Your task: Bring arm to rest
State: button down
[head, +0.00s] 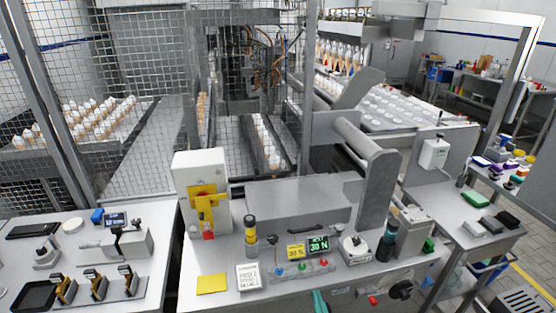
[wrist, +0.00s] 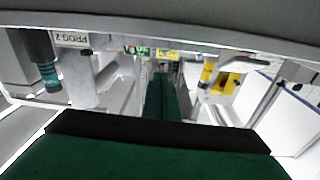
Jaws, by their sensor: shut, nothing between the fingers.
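My gripper (wrist: 162,98) shows in the wrist view as two dark green fingers side by side, shut with nothing between them. Its wide green and black body fills the bottom of that view. The fingers point toward the bench with the control panel, which appears upside down there. In the head view I cannot clearly make out the gripper; a small teal-green shape (head: 320,302) shows at the bottom edge, and I cannot tell what it is.
The control bench holds a lit display (head: 318,244), a yellow display (head: 296,252), a white sign (head: 249,276) and a yellow pad (head: 212,284). A white box with a yellow switch (head: 204,202) stands behind. Mesh fencing (head: 150,90) closes off the cone line. A side table (head: 480,205) stands right.

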jog(key=s+a+f+m+g+h, duration=0.1)
jog(key=s+a+f+g+h, duration=0.3)
jog(key=s, duration=0.6)
jog(key=s+a+f+m, duration=0.2)
jog(key=s+f, duration=0.5)
jog(key=s, duration=0.3)
jog(key=s+a+r, duration=0.3)
jog(key=s+r, duration=0.3)
jog(key=s, duration=0.3)
jog(key=s+a+r+n, duration=0.1)
jog(key=s+a+r, duration=0.1)
jog(key=s+r, duration=0.4)
jog(key=shift+s+a+r+t+y, duration=0.4)
jog(key=shift+s, duration=1.4)
jog(key=c, duration=2.5)
grip_release()
